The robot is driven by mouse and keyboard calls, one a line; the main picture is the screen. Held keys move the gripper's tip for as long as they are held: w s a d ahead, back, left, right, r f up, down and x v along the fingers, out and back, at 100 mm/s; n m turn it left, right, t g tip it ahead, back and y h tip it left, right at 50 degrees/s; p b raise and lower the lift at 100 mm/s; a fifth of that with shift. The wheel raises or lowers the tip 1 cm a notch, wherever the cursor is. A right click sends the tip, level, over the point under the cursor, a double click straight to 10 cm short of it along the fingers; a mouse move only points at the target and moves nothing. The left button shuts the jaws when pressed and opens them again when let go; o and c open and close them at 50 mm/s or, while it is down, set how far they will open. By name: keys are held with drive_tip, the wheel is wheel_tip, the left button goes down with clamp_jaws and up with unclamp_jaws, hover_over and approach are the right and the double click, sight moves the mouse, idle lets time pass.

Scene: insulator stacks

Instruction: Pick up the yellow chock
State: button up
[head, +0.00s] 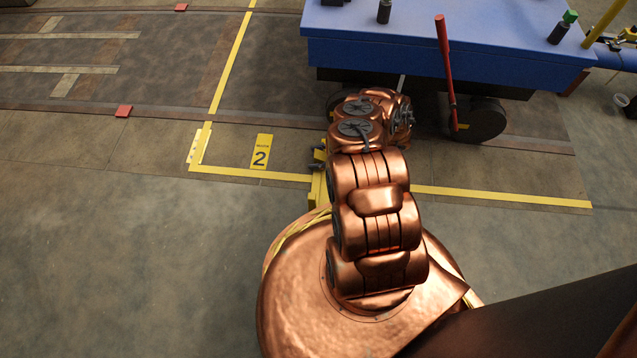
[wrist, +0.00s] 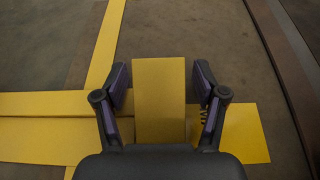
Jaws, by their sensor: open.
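The yellow chock (wrist: 160,100) shows in the wrist view as a plain yellow block with a flat, upright-rectangle face. It lies between the two dark fingers of my gripper (wrist: 160,85). The fingers are open, one on each side of it, with a narrow gap to each side. The chock's lower end is hidden by the gripper body. In the head view, my gripper (head: 317,157) shows only as small dark parts left of the arm. A yellow shape (head: 318,188) is just below it there, but I cannot tell whether it is the chock.
A blue-topped cart (head: 440,35) with a red lever (head: 446,70) and dark wheels stands beyond my arm. A floor rail (head: 60,108) runs across. Open floor is at left.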

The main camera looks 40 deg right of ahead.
drive_tip(key=shift+a, duration=0.1)
drive_tip(key=shift+c, duration=0.3)
clamp_jaws()
idle(0.4)
